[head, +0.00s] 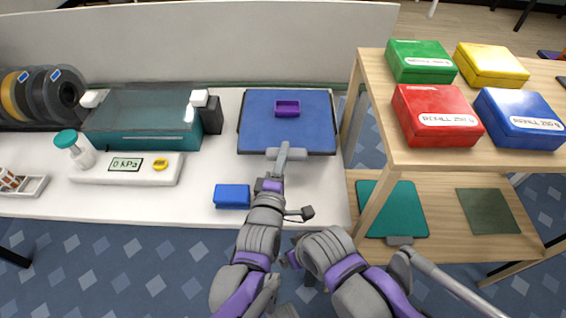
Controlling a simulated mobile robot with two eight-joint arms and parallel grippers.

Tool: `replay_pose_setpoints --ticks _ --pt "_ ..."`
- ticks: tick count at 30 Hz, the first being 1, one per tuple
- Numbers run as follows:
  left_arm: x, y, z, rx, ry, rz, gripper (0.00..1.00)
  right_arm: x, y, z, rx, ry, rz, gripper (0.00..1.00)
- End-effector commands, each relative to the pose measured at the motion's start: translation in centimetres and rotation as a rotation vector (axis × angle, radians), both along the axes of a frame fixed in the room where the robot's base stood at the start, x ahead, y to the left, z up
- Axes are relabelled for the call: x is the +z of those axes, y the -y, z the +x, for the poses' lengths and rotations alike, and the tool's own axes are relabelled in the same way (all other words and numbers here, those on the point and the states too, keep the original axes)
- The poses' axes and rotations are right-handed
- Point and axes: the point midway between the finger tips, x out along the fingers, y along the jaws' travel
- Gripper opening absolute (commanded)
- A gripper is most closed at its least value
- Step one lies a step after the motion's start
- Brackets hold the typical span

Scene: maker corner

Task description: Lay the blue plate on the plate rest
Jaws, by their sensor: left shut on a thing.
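The blue plate (262,125) is a flat square sheet with a dark edge at the back of the white bench. A small purple open frame (287,108) sits on it. My left gripper (284,152) is shut at the middle of the plate's near edge, and its fingers hide the part they hold. I cannot tell whether the plate touches the bench or is just above it. A flat dark green square (487,211) lies on the lower shelf at the right; I cannot tell whether it is the plate rest. My right arm is folded low in the middle, and its fingertips do not show.
A teal plate (391,208) lies on the lower wooden shelf. Red (437,115), green, yellow and blue boxes stand on the upper shelf (400,155). A teal-lidded machine (145,125) is left of the plate. A small blue block (232,196) lies near the bench front.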

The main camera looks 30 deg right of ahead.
Motion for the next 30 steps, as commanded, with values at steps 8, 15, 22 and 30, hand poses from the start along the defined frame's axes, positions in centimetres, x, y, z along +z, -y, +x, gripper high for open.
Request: replay_pose_setpoints --ticks 8,15,22,30 --pt "-3.2 0.0 0.1 0.001 0.001 0.0 0.0 -1.3 0.0 0.1 0.0 -0.004 0.0 1.0" --pt "-3.9 0.0 0.0 0.001 0.001 -0.002 0.0 -1.5 0.0 0.1 0.0 -0.005 0.0 1.0" --pt "-4.4 0.0 0.0 0.001 0.001 -0.001 0.0 -2.0 0.0 0.2 0.0 -0.007 0.0 1.0" --pt "-4.3 0.0 0.0 0.001 0.0 0.0 0.55 -1.8 0.0 0.2 0.0 -0.006 0.0 1.0"
